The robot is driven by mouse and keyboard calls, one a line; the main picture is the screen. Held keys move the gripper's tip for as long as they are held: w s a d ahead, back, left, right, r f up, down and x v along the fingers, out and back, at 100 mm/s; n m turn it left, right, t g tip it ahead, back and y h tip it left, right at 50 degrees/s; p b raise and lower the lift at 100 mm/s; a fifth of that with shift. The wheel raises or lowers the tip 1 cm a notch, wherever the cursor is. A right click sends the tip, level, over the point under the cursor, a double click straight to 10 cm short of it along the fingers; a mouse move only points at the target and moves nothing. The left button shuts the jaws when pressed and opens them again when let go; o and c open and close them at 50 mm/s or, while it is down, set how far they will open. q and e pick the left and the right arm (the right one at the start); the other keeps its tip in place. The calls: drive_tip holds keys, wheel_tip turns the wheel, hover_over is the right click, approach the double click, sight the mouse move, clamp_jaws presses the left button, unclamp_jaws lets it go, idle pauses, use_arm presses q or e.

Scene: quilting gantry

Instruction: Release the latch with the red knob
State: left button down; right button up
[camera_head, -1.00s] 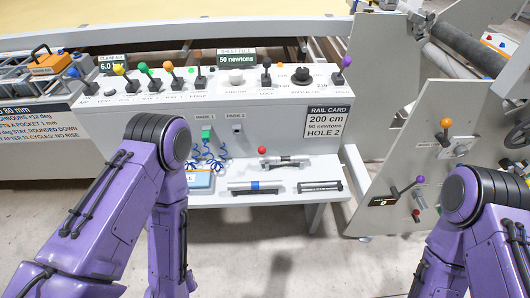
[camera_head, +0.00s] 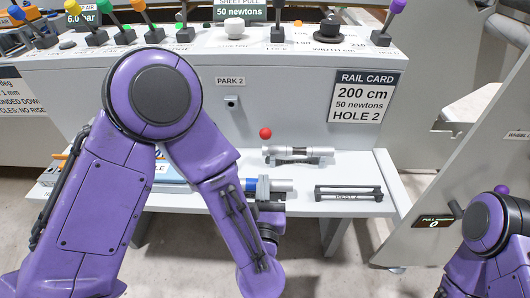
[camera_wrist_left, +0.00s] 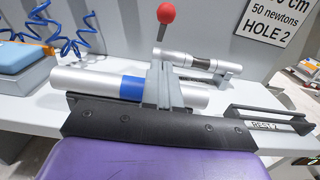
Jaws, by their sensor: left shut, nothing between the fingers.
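The red knob (camera_head: 265,133) is a ball on a short stalk above the back of the shelf, beside a silver cylinder in a dark cradle (camera_head: 297,152). In the left wrist view the red knob (camera_wrist_left: 165,13) stands just beyond my fingertips, apart from them as far as I can tell. My left gripper (camera_head: 263,186) is over the shelf, in front of and below the knob. Its grey fingers (camera_wrist_left: 163,85) are shut and empty, and they hide part of a silver tube with a blue band (camera_wrist_left: 85,80). The latch's mechanism is not clearly visible. My right gripper is out of view.
An empty dark rest (camera_head: 348,193) lies on the shelf (camera_head: 388,165) to the right. The console with coloured levers rises behind, bearing a rail card (camera_head: 364,98). A grey panel (camera_head: 450,160) stands at the right. Blue coiled cords (camera_wrist_left: 75,30) hang at the left.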

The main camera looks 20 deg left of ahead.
sight(266, 134)
use_arm(q)
drive_tip(key=x, duration=0.5)
drive_tip(key=shift+w+a+r, duration=0.15)
drive_tip(key=shift+w+r, duration=0.05)
drive_tip(key=shift+w, duration=0.15)
drive_tip(key=shift+w+a+r+p, duration=0.15)
drive_tip(key=shift+w+r+p, duration=0.1)
drive_tip(key=shift+w+r, duration=0.35)
drive_tip(key=shift+w+a+r+p, duration=0.15)
drive_tip(key=shift+w+r+p, duration=0.05)
drive_tip(key=shift+w+r, duration=0.4)
drive_tip(key=shift+s+r, duration=0.1)
